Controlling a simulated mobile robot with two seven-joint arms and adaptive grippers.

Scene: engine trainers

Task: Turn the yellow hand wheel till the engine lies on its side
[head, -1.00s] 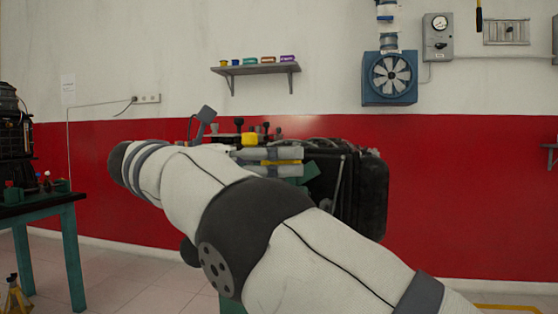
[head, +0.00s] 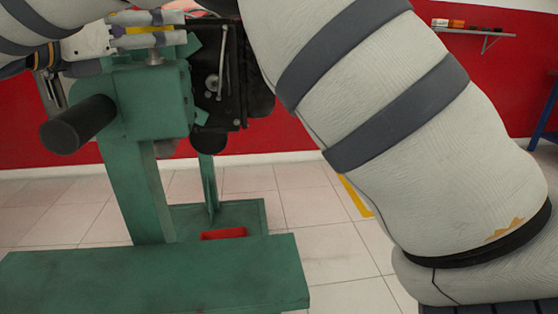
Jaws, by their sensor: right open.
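The black engine (head: 228,85) shows only in part behind the green stand (head: 148,100). A narrow yellow strip (head: 140,30) lies between the fingers. It may be the hand wheel seen edge-on; the rest of the wheel is not visible. I cannot tell whether the fingers touch it. My left gripper is not in view.
A black cylinder (head: 78,124) sticks out from the stand towards the left front. The stand's green base (head: 160,280) spreads across the lower left, with a red patch (head: 223,233) behind. My arm covers the right half. Tiled floor is open between. A shelf (head: 475,32) hangs far right.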

